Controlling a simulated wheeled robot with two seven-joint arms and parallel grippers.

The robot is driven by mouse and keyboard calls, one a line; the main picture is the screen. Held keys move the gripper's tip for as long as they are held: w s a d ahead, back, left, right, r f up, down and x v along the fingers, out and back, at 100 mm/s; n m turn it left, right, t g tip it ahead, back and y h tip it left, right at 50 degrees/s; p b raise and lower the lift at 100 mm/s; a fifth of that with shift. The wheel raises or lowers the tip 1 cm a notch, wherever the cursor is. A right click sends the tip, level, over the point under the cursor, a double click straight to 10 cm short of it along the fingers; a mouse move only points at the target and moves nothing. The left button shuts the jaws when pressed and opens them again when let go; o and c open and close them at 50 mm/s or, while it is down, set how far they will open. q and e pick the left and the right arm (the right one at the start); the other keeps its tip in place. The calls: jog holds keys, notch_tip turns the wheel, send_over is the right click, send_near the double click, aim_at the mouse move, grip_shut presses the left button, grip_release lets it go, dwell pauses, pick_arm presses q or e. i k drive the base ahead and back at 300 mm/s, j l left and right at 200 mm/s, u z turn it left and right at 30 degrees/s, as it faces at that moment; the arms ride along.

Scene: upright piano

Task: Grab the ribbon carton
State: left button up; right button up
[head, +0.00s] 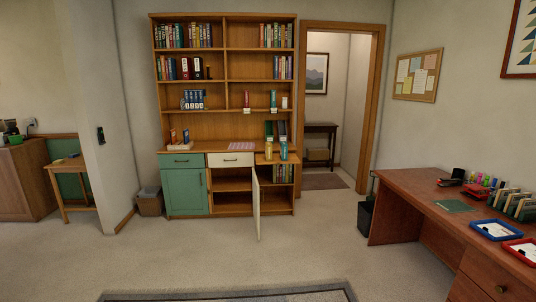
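I cannot make out for certain which object is the ribbon carton. Small upright boxes (186,135) stand on the left of the bookcase counter. Narrow red and white items (246,101) and a small pale item (284,102) stand on the shelf above. All are too small to identify. A brown box (317,155) sits under a dark table through the doorway. Neither of my grippers is in view.
The wooden bookcase (225,138) has a green door (185,191), shut, and a pale door (256,204) swung open into the room. A bin (150,203) stands to its left. A reddish desk (450,205) fills the right. The carpet (190,260) between is clear.

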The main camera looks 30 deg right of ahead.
aim_at(269, 146)
jog(key=i+l+z, duration=0.45)
jog(key=l, duration=0.2)
jog(key=i+l+z, duration=0.9)
jog(key=i, duration=0.2)
jog(key=i+z, duration=0.45)
jog(key=i, duration=0.1)
